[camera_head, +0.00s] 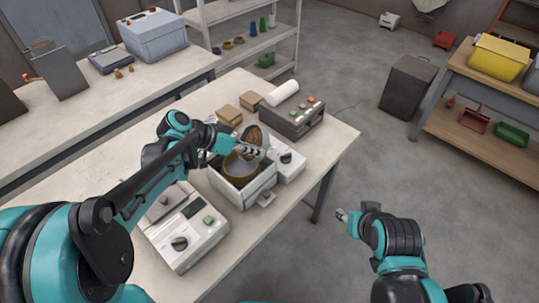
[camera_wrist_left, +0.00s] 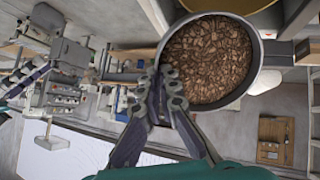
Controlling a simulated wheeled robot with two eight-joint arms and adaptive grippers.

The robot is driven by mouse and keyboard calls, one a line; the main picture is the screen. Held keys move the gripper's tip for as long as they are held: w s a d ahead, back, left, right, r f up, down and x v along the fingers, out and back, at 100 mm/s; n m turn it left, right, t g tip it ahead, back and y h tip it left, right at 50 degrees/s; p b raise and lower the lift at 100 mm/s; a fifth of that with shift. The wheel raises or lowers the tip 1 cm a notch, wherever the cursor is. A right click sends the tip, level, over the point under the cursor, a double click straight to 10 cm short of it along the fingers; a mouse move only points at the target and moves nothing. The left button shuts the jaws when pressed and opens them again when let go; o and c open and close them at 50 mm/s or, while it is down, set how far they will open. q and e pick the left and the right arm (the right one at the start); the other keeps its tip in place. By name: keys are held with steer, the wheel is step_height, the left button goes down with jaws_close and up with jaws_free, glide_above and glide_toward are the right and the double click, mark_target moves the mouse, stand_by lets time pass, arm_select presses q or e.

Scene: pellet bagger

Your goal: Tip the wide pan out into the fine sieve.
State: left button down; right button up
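The wide pan (camera_head: 247,134) holds brown pellets and is held tilted above the white box on the bench. In the left wrist view the pan (camera_wrist_left: 257,62) is a round grey dish with pellets still inside. My left gripper (camera_head: 257,152) is at its near edge; in the left wrist view the gripper's fingers (camera_wrist_left: 166,76) are closed together at the rim. The fine sieve (camera_head: 237,171), a round brass-coloured ring, sits in the white box below the pan, partly hidden by my gripper. My right gripper (camera_head: 341,214) is off the bench, far from both; its finger gap is too small to judge.
A white scale (camera_head: 183,243) stands left of the box (camera_head: 243,197). A dark-fronted device (camera_head: 292,118) with a white roll and two brown blocks (camera_head: 229,114) stand behind it. The bench's right edge is close to the box.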

arm_select(q)
steer(key=s+a+t+h+b, duration=0.2)
steer(key=a+t+h+b, duration=0.2)
steer(key=h+b, duration=0.5)
steer(key=shift+b+v, duration=0.7)
steer(key=shift+v, duration=0.45)
steer(key=shift+w+r, duration=0.1)
steer(key=shift+r, duration=0.15)
